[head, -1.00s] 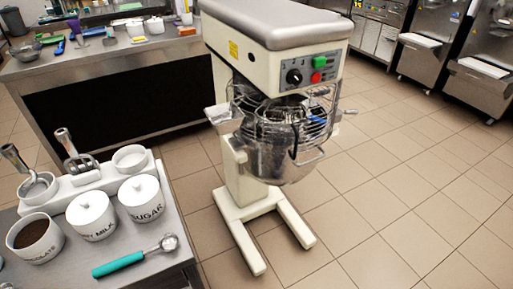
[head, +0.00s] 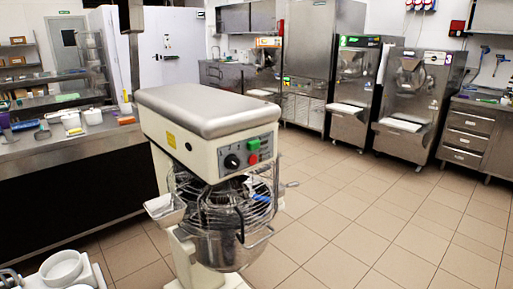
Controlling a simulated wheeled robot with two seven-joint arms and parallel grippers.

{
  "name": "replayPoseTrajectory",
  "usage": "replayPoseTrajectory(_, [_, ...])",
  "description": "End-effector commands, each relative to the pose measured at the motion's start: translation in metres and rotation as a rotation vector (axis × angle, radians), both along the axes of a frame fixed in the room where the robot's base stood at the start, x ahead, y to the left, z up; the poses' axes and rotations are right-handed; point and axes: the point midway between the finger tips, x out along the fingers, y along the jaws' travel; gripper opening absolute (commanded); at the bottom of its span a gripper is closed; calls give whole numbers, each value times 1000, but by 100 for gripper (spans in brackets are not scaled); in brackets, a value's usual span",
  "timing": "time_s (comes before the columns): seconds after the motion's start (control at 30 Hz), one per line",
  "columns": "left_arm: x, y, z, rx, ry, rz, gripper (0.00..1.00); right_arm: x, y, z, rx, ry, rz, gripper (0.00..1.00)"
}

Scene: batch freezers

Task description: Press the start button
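A cream planetary mixer (head: 207,115) with a grey top stands in the middle of the head view. Its front panel carries a green button (head: 253,145), a red button (head: 253,159) just below it, and a black dial (head: 232,161) to their left. The green one looks like the start button, but no label is readable. Below the panel is a wire guard (head: 215,200) over a metal bowl (head: 222,246). Several batch freezers (head: 409,100) stand along the back right wall; their buttons are too small to tell. Neither of my grippers is in view.
A steel counter (head: 60,147) with tubs and utensils runs along the left. A corner of a table with white bowls (head: 62,267) shows at the bottom left. Steel drawers (head: 468,138) stand at the far right. The tiled floor (head: 345,205) right of the mixer is clear.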

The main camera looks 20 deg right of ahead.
Motion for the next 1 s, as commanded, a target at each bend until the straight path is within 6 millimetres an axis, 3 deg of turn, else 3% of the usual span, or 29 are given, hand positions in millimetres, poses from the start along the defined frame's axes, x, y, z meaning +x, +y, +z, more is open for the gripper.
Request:
replayPoseTrajectory(0.07, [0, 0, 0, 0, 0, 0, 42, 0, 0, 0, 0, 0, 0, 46])
replayPoseTrajectory(0.4, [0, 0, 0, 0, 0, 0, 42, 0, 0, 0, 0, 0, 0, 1])
replayPoseTrajectory(1.0, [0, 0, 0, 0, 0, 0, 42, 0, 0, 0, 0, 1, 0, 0])
